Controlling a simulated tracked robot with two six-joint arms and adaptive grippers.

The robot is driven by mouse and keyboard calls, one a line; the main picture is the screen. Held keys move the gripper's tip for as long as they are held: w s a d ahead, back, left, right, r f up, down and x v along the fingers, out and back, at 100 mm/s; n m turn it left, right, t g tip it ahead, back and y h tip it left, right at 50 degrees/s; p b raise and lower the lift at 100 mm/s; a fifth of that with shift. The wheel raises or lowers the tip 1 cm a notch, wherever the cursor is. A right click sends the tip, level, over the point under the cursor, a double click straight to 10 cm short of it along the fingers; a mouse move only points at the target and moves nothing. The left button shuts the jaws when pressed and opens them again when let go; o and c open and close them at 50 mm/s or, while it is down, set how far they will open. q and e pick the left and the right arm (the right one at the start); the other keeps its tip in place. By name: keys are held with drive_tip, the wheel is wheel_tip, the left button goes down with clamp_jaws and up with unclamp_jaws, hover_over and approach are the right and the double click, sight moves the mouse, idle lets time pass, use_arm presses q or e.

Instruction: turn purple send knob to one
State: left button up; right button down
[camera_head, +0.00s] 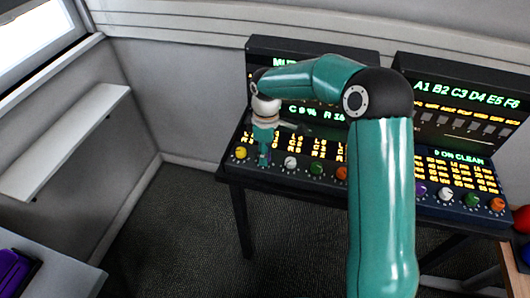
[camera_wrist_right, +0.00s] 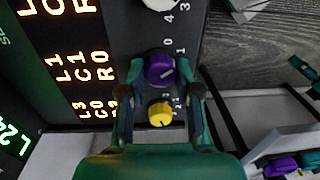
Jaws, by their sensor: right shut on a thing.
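The purple send knob (camera_wrist_right: 160,68), with a pale pointer line, sits in the left column of the mixer panel (camera_head: 282,179). My right gripper (camera_wrist_right: 161,82) is shut on this knob, one finger on each side of it. In the head view my right gripper (camera_head: 264,158) points down at the panel's front-left, between the yellow knob (camera_head: 241,152) and the white knob (camera_head: 290,162), and hides the purple knob. Small printed numbers stand beside the knob, partly covered by a finger. My left gripper cannot be made out in either view.
The yellow knob (camera_wrist_right: 160,113) is close to the fingers. Green (camera_head: 316,168) and orange (camera_head: 342,173) knobs follow along the panel. A second panel with a lit display (camera_head: 460,95) stands at the right. A purple object (camera_head: 14,277) lies on a left-hand table.

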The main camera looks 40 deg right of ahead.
drive_tip(key=c, duration=0.8)
unclamp_jaws()
drive_tip(key=shift+r, duration=0.1)
wheel_tip(320, 180, up, 12)
drive_tip(key=shift+w+d, duration=0.25)
drive_tip(key=shift+d, duration=0.1)
